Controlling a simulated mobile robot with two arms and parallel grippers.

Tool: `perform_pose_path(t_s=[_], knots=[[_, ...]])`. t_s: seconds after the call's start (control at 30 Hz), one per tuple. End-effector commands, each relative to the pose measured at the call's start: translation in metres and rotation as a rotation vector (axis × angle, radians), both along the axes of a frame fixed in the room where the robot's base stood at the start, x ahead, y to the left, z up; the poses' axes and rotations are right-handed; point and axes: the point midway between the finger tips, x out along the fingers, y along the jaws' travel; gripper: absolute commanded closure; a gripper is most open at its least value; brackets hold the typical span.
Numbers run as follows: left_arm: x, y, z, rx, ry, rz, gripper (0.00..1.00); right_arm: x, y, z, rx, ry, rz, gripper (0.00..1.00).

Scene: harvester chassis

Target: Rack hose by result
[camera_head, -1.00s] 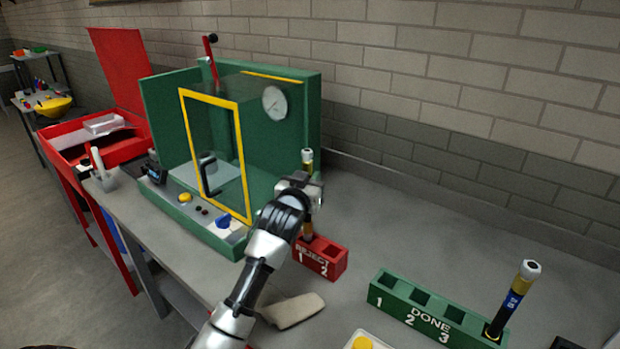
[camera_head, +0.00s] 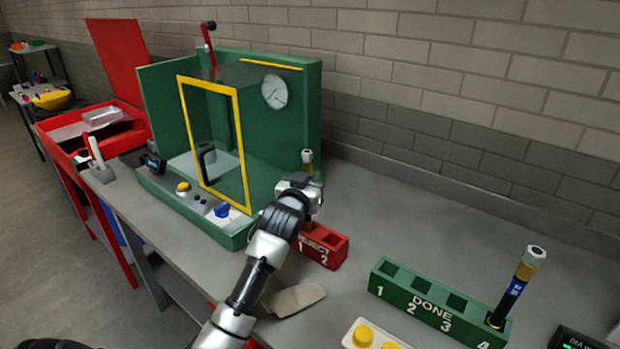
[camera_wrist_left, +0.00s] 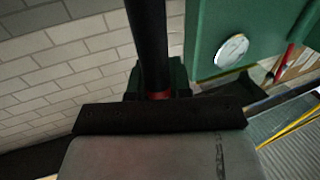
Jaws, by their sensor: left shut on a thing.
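My left gripper (camera_head: 306,192) is shut on a hose (camera_head: 307,160) and holds it upright above the red REJECT rack (camera_head: 334,255). The hose's silver and gold top end sticks up above the gripper. Its lower end is at the rack's slot 1, partly hidden by the gripper; how deep it sits I cannot tell. The wrist view shows the black hose (camera_wrist_left: 150,45) with a red band. The green DONE rack (camera_head: 396,295) holds another hose (camera_head: 515,285) in slot 4; its other slots look empty. My right gripper is not in view.
The green test cabinet (camera_head: 300,130) with a yellow-framed door (camera_head: 240,150) and gauge (camera_head: 274,92) stands behind my left arm. A beige cloth (camera_head: 294,299) and a box with yellow buttons (camera_head: 363,336) lie in front.

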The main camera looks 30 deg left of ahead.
Motion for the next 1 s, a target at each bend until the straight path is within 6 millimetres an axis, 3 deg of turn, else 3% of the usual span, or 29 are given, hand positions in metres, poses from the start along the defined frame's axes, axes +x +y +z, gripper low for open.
perform_pose_path(t_s=[0.7,0.9,0.93,1.0], knots=[[0.000,0.000,-0.025,0.001,-0.003,0.000,1.00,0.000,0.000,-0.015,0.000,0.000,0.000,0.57],[0.000,0.000,-0.024,0.000,-0.002,0.000,1.00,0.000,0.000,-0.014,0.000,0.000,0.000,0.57],[0.000,0.000,-0.024,0.000,-0.002,0.000,0.79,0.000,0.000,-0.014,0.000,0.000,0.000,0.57],[0.000,0.000,-0.024,0.000,-0.002,0.000,0.68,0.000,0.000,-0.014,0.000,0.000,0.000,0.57]])
